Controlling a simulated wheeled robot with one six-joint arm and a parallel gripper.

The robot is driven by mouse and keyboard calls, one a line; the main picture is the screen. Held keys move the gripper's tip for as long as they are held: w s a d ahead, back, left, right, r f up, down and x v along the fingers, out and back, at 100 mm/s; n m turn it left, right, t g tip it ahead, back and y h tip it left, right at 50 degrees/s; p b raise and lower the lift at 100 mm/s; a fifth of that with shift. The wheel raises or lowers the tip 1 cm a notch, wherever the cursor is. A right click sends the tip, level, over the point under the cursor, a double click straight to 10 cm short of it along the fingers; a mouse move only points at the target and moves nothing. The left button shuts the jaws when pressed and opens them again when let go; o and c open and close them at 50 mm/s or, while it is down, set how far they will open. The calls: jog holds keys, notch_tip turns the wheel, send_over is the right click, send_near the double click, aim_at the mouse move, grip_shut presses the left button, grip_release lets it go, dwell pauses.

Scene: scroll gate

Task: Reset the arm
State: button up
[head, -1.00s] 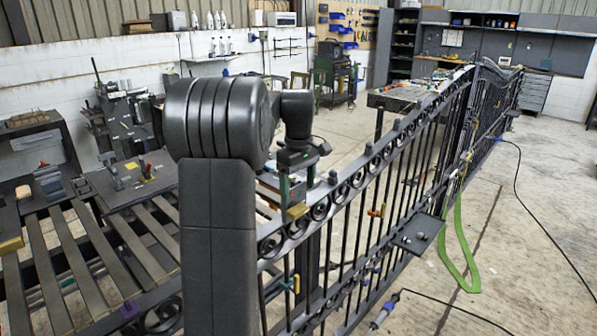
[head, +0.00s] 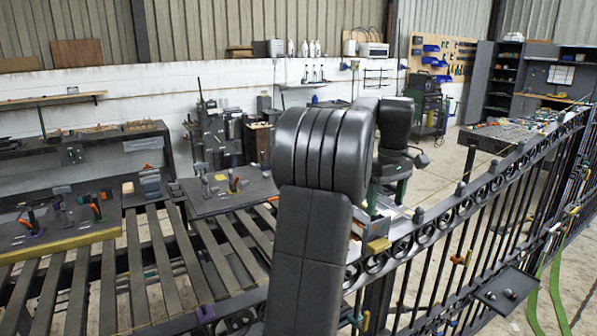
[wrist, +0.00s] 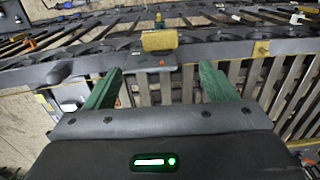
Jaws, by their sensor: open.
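My gripper (wrist: 152,92) shows in the wrist view with its two green fingers spread apart and nothing between them. It is open above the dark rail of the gate and slatted frame. In the head view my arm stands in front of the black iron gate (head: 450,235), and the wrist end hangs over the gate's top rail; the fingers are mostly hidden there. A yellow block (wrist: 159,40) sits on the rail just ahead of my fingers in the wrist view.
A slatted bench (head: 150,265) lies at the left, with dark plates (head: 232,190) carrying orange-handled clamps. A small shelf plate (head: 507,290) juts from the gate at the right. A perforated work table (head: 505,138) stands behind the gate. Open floor (head: 440,180) shows between them.

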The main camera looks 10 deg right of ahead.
aim_at(379, 243)
notch_tip(379, 243, down, 14)
jog(key=shift+a+r+p, duration=0.1)
jog(key=shift+r+p, duration=0.05)
jog(key=shift+p, duration=0.75)
notch_tip(379, 243, up, 13)
jog(key=b, duration=0.2)
notch_tip(379, 243, down, 13)
jog(key=shift+s+r+p, duration=0.1)
jog(key=shift+r+p, duration=0.05)
jog(key=shift+p, duration=0.95)
jog(key=shift+f+h, duration=0.2)
jog(key=shift+h, duration=0.1)
jog(key=shift+a+t+h+b, duration=0.1)
jog(key=shift+t+h+b, duration=0.25)
jog(key=shift+h, duration=0.15)
jog(key=shift+f+t+h+b, duration=0.2)
jog(key=shift+t+h+b, duration=0.15)
jog(key=shift+h+b, duration=0.8)
jog(key=b, duration=0.2)
jog(key=shift+h+b, duration=0.35)
